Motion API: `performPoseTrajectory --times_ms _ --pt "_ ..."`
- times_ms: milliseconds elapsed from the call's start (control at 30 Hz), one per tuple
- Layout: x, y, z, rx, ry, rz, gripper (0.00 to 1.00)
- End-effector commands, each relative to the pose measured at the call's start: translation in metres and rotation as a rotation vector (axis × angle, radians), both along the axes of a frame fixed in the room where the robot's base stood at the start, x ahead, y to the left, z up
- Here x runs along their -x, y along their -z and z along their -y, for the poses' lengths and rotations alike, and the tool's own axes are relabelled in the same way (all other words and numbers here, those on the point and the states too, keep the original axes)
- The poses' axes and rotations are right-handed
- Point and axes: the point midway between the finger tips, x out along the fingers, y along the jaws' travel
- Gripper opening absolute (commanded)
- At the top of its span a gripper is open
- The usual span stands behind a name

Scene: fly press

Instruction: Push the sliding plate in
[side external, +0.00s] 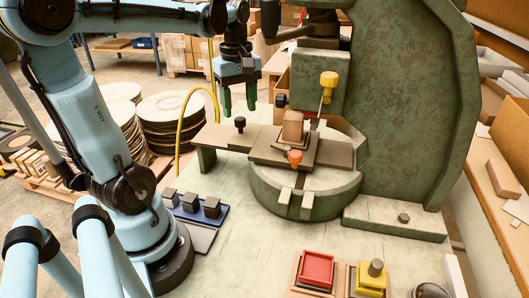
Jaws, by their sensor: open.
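The sliding plate (222,136) is a flat brown-grey plate with an upright black knob (240,123) on it. It sticks out to the left of the round green press bed (316,195). My gripper (239,104) points down with its two green fingers apart and empty. In the side view its fingertips appear just above the knob; I cannot tell if they are directly over it. A tan block (292,127) sits on a dark plate (271,151) over the bed.
The green press frame (408,100) stands at the right, with a yellow-knobbed lever (329,82). An orange knob (295,157) is at the bed's front. A blue tray (195,213) with dark cubes lies at front left; a red tray (317,268) and yellow tray (371,278) are in front.

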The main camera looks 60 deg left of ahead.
Motion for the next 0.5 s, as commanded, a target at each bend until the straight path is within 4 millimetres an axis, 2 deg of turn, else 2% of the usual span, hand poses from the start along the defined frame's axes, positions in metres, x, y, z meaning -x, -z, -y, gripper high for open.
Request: performPoseTrajectory --times_ms 200,500 --pt "0.000 0.023 0.000 0.000 0.000 0.001 0.55" --pt "0.000 0.033 0.000 0.000 0.000 0.001 0.55"
